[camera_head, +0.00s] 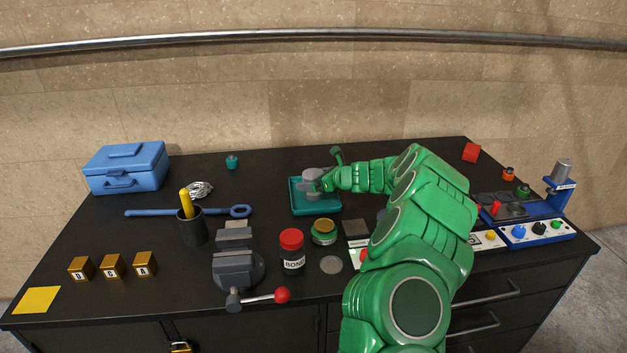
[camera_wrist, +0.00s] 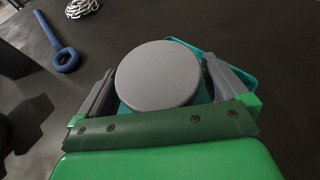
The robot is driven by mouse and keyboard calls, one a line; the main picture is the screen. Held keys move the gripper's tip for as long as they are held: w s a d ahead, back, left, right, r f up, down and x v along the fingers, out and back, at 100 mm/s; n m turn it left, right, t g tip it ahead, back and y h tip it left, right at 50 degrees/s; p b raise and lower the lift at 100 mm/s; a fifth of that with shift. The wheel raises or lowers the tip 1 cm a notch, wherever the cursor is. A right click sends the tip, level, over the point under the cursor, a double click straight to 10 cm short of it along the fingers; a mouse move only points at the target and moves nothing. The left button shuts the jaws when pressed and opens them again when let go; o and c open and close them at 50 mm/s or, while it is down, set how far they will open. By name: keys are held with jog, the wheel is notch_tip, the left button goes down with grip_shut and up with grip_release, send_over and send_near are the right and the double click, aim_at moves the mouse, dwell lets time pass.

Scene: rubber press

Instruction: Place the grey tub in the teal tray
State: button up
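The grey tub (camera_head: 312,182) is at the teal tray (camera_head: 300,210), within its outline in the head view. In the wrist view its round flat top (camera_wrist: 157,75) fills the space between the two fingers of my gripper (camera_wrist: 160,80). Teal tray surface (camera_wrist: 185,43) shows behind and beside the tub. My gripper also shows in the head view (camera_head: 322,184), reaching in from the right. The fingertips lie very close to the tub's sides; whether they press on it is not clear. Whether the tub's base touches the tray floor is hidden.
A green-and-yellow tin (camera_head: 324,232), a red-capped jar (camera_head: 291,250) and a vise (camera_head: 236,268) stand in front of the tray. A blue wrench (camera_head: 185,212) lies left of it. Behind the tray the black bench top is mostly clear.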

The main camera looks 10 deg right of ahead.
jog(key=shift+d+r, duration=0.1)
jog(key=shift+r, duration=0.1)
jog(key=v, duration=1.1)
jog(key=shift+s+d+r, duration=0.2)
jog(key=shift+s+d, duration=0.05)
jog(key=shift+s, duration=0.05)
jog(key=shift+a, duration=0.1)
